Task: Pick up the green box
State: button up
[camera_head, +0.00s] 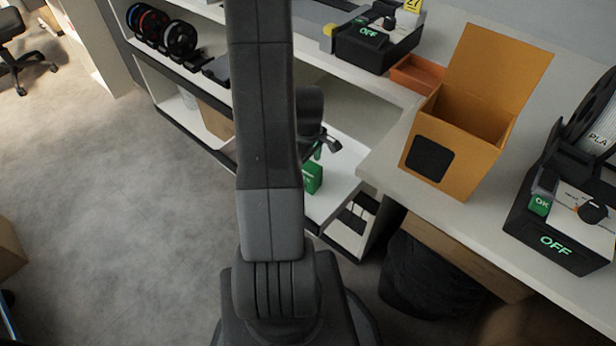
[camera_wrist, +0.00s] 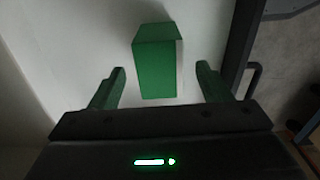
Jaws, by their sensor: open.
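The green box (camera_head: 312,178) sits on a white lower shelf (camera_head: 330,192), partly hidden behind my arm in the head view. In the wrist view the green box (camera_wrist: 156,68) stands ahead of my gripper, a little left of the middle between the fingers, with a pale right side. My gripper (camera_wrist: 162,77) is open, with one finger on each side of the box's near end. There are gaps between the box and both fingers. In the head view my gripper (camera_head: 324,148) is small and partly hidden, just above the box.
An open orange carton (camera_head: 455,150) stands on the white counter at the right, near a black device (camera_head: 560,225) marked OFF. Another black device (camera_head: 375,42) is at the back. Spools (camera_head: 160,32) stand at the upper left. A black bin (camera_head: 430,275) is below the counter.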

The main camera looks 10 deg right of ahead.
jog(key=shift+f, duration=1.2)
jog(key=c, duration=1.1)
jog(key=shift+r, duration=0.15)
